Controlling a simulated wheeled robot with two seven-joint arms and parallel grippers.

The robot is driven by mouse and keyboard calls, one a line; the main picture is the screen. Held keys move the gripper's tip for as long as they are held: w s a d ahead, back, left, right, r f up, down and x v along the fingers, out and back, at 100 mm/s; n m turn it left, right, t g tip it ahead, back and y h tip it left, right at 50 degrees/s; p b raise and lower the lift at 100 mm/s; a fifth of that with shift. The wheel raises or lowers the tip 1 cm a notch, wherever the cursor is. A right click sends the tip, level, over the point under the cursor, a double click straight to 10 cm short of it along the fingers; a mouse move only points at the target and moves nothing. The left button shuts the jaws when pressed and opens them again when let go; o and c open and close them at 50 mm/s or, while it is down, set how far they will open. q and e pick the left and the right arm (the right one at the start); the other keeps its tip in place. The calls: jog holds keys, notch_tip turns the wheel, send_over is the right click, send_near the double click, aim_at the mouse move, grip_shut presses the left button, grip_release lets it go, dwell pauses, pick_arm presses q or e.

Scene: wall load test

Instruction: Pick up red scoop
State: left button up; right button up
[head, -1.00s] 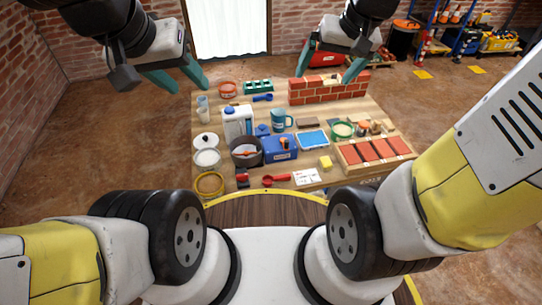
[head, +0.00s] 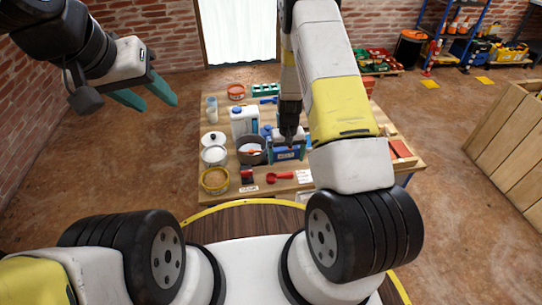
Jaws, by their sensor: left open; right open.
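The red scoop (head: 280,177) lies on the near edge of the wooden table (head: 226,183), between a small red-and-black item and a white card. It is uncovered, and no gripper touches it. My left gripper (head: 159,104) is open and empty, in the air left of the table. My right gripper (head: 289,140) points down over the blue case, beyond the scoop. It is open, but its fingers are hard to make out against the case. My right arm hides much of the table's right side.
The blue case (head: 287,155), a dark grey pot (head: 251,150), an orange-yellow ring-shaped container (head: 215,181) and a white jug (head: 243,121) crowd the table around the scoop. A wooden crate or panel (head: 510,135) stands at the right. The floor left of the table is clear.

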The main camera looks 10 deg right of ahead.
aim_at(284, 174)
jog(key=f, duration=0.8)
jog(key=shift+s+a+f, duration=0.2)
jog(key=c, duration=1.3)
